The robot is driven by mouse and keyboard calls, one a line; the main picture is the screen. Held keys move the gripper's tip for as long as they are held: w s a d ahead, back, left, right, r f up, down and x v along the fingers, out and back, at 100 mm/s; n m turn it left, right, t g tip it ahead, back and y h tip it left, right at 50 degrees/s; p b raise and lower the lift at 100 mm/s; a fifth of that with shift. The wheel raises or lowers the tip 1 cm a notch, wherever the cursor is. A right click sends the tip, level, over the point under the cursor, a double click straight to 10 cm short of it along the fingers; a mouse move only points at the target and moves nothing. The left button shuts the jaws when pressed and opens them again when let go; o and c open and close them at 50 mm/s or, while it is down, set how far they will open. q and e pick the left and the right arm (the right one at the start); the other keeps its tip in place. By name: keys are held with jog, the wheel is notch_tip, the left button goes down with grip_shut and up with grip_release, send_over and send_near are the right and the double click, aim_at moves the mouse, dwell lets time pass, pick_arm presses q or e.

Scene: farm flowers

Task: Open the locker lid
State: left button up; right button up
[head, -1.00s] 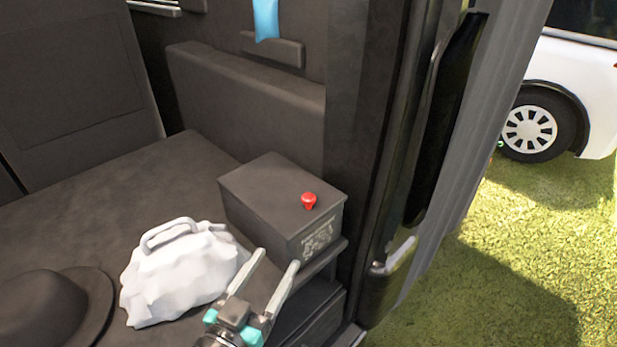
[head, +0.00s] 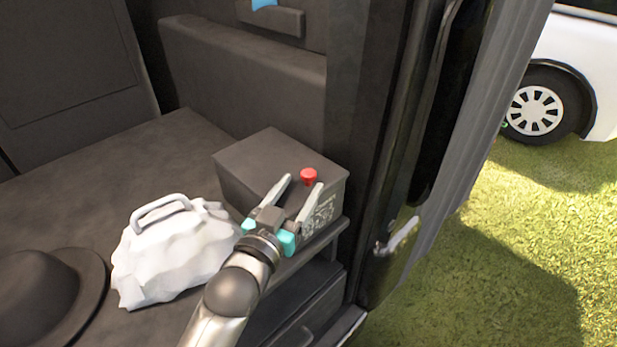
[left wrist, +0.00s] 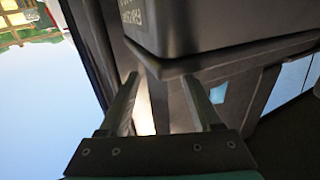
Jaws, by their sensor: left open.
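The locker (head: 240,174) is a dark grey box with a closed lid (head: 272,152) and a red knob (head: 309,175) near the lid's right front corner. It stands at the right end of the dark bench. My left gripper (head: 302,186) is open and empty, with its fingers pointing at the knob and lying over the locker's front in the head view. In the left wrist view, the open fingers (left wrist: 160,82) show below the dark box (left wrist: 205,25) with pale lettering. The knob is not visible there. My right gripper is not in view.
A white lumpy bag (head: 172,255) with a grey handle lies left of my left arm. A dark hat (head: 42,300) is at the lower left. The dark bench (head: 120,170) is clear behind them. A door frame (head: 375,150) rises close on the right.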

aim_at(306, 179)
pick_arm(q)
jog(key=b+x, duration=0.1)
jog(key=x, duration=0.2)
jog(key=shift+x, duration=0.95)
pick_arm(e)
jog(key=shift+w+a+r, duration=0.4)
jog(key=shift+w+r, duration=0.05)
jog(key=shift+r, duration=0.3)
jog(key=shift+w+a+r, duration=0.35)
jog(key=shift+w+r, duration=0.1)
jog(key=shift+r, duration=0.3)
pick_arm(q)
jog(key=shift+c, duration=0.4)
grip_shut()
